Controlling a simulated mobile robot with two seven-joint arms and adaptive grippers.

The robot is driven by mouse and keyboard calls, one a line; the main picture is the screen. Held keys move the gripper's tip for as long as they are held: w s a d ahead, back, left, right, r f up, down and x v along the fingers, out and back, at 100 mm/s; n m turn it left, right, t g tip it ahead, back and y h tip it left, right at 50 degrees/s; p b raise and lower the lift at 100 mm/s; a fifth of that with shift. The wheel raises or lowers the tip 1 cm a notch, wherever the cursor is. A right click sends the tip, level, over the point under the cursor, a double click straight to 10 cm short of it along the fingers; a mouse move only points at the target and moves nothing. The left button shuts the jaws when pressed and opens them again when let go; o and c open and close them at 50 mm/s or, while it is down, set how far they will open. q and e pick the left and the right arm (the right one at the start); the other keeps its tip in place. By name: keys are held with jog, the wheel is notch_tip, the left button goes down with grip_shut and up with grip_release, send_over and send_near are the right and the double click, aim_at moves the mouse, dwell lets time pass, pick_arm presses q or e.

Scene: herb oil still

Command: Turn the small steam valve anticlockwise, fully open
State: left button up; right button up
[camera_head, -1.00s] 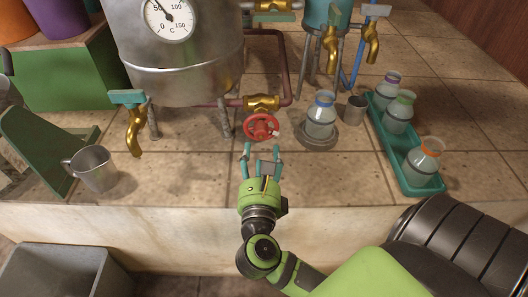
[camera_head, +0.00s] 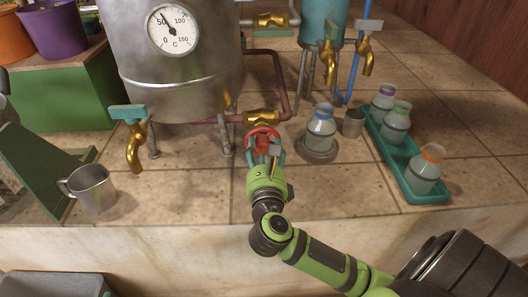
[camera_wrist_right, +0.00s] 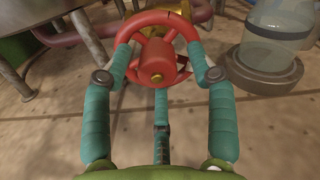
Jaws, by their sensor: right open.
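The small steam valve has a red handwheel (camera_head: 262,138) on a brass body (camera_head: 261,117), low in front of the steel still. My right gripper (camera_head: 264,152) is at the wheel, its green arm coming from the lower right. In the right wrist view the red wheel (camera_wrist_right: 157,55) fills the space between the teal fingers of my right gripper (camera_wrist_right: 162,68). The fingers are open, with one tip at each side of the rim; whether they touch it I cannot tell. A third finger lies below the hub. My left gripper is not in view.
A bottle with a blue collar (camera_head: 320,128) stands on a round grey base right of the wheel, with a small metal cup (camera_head: 353,123) beside it. A teal tray (camera_head: 428,197) holds bottles. A metal mug (camera_head: 91,188) stands at left, near a brass tap (camera_head: 135,150).

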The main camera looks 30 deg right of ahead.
jog(key=c, duration=1.1)
jog(key=shift+c, duration=0.2)
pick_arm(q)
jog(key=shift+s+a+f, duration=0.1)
pick_arm(e)
jog(key=shift+f, duration=0.1)
